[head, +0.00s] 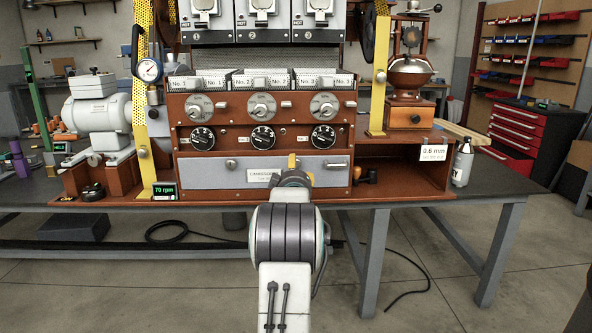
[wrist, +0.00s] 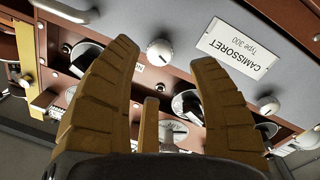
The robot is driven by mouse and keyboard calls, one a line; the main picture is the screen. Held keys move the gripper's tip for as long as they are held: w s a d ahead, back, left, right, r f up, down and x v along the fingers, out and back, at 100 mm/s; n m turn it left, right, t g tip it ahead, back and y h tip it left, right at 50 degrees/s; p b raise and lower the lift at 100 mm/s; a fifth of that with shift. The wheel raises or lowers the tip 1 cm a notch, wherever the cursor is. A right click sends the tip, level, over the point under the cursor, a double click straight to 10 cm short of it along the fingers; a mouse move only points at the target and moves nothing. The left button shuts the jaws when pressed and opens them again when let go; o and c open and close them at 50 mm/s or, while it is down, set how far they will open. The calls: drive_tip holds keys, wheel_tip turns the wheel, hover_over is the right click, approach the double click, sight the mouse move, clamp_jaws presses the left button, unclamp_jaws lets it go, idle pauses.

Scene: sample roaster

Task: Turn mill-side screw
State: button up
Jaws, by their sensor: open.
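A grey front panel (head: 210,173) carries a white label reading CAMISSORET (wrist: 235,47), upside down in the wrist view. The mill-side screw (wrist: 159,51) is a pale round head on this panel. It shows between my fingertips in the wrist view, closer to the left finger. My gripper (wrist: 165,56) is open, with its yellow-brown fingers apart and nothing seen held. I cannot tell how far the tips are from the screw. The other screw (wrist: 268,105) lies beyond the right finger. In the head view my gripper (head: 299,168) is before the panel and hides the mill-side screw.
Black dials (head: 263,138) and round metal knobs (head: 261,106) sit above the panel. Yellow uprights (head: 379,85) flank the roaster. The mill (head: 410,70) stands at the right. A small dark-handled item (head: 366,176) is in the open bay right of the panel.

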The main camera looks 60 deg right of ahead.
drive_tip(key=shift+b+x, duration=1.45)
drive_tip(key=shift+x, duration=1.25)
drive_tip(key=shift+c, duration=0.2)
clamp_jaws()
